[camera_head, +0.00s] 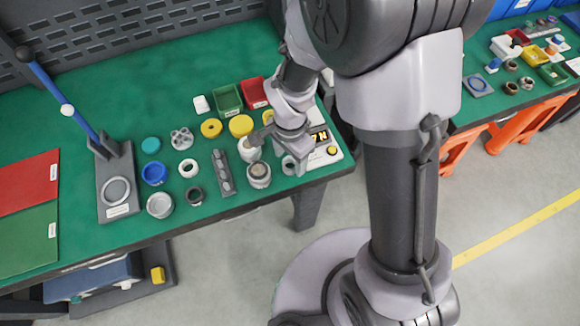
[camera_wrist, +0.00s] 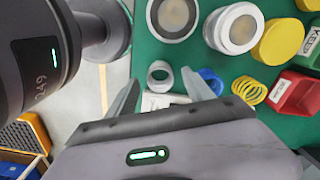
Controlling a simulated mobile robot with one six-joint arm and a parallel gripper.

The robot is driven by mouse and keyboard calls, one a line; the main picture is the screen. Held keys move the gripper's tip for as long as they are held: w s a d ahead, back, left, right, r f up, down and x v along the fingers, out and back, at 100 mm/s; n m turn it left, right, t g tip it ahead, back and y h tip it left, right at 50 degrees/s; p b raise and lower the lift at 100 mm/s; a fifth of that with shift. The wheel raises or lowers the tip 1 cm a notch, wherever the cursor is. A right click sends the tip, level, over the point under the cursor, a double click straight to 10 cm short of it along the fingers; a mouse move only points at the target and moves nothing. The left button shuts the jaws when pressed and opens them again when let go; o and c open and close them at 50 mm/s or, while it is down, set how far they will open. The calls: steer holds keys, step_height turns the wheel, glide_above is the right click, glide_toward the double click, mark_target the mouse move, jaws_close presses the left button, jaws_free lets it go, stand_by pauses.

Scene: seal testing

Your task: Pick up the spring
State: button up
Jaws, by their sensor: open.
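The spring is a yellow coil (camera_wrist: 249,90) on the green table in the wrist view, just right of my right-hand finger. In the head view, a yellow piece (camera_head: 267,117) partly hidden behind my wrist appears to be the spring. My gripper (camera_wrist: 161,92) is open and empty, its two fingers spread above the table. In the head view my gripper (camera_head: 282,150) hangs over the table's right end, near the scale. The spring is outside the jaws and untouched. A grey ring (camera_wrist: 159,71) shows between the fingers.
A yellow disc (camera_wrist: 281,42), a white-rimmed cylinder (camera_wrist: 236,30), a blue part (camera_wrist: 211,79) and a red bin (camera_wrist: 299,95) surround the spring. The white scale (camera_head: 324,158) stands at the table's right end. More rings and caps lie left of my gripper.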

step_height(320, 180, down, 3)
steer(key=shift+r, duration=0.35)
steer(key=shift+c, duration=0.9)
jaws_close()
